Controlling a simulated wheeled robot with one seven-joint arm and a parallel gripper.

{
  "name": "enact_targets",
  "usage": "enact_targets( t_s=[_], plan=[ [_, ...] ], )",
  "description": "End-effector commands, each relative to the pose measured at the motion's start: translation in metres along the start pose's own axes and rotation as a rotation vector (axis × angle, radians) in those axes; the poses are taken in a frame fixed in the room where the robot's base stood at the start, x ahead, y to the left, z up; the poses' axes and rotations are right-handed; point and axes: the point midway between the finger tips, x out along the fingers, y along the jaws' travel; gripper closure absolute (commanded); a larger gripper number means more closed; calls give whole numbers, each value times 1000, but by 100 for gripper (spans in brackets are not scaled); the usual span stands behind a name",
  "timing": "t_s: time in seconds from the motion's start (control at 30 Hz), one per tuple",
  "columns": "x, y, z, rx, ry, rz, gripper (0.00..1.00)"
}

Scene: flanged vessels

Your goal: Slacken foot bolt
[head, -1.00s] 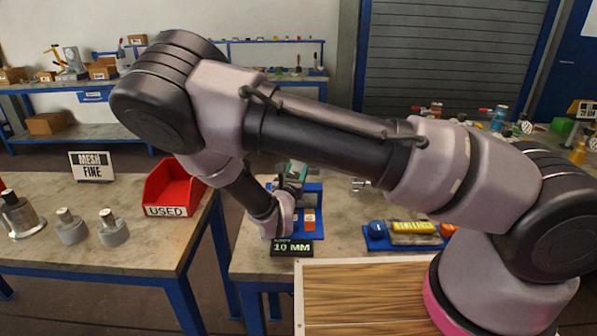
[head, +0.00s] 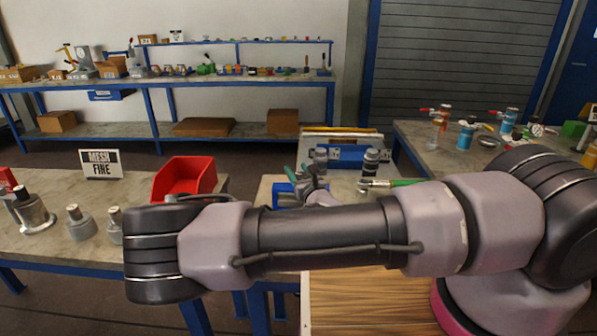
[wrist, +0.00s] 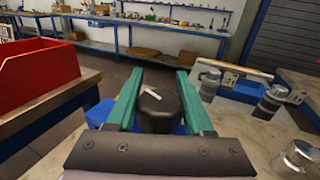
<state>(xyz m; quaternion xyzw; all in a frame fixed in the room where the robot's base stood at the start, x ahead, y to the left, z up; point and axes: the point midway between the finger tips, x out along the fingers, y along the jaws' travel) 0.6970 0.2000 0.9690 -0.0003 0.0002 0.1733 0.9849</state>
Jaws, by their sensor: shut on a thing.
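My gripper (wrist: 158,80) has two green fingers, closed on the sides of a black round-topped piece (wrist: 157,110) with a white line on its top. In the head view my gripper (head: 309,178) is beyond my arm, over the near table, and what it holds is not clear there. Grey cylinders with dark bands (head: 370,162) stand at the back of that table; two also show in the wrist view (wrist: 272,100). A tool with a green handle (head: 400,182) and metal end lies to the right, partly behind my arm. I cannot pick out the foot bolt.
A red bin (head: 184,176) and several grey flanged pieces (head: 76,224) stand on the left table. A blue block (head: 287,194) is beside my gripper. My forearm hides the near table's front. A table with bottles and valves (head: 480,135) stands at right.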

Motion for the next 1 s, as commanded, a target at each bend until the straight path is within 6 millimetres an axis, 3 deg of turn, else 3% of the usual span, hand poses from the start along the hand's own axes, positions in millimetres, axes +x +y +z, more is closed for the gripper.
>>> enact_targets(
  t_s=[0.67,0.7,0.77,1.0],
  plan=[
    [0,1,-1,0,1,35,100],
    [0,1,-1,0,1,35,44],
    [0,1,-1,0,1,35,22],
    [0,1,0,0,0,35,19]
  ],
)
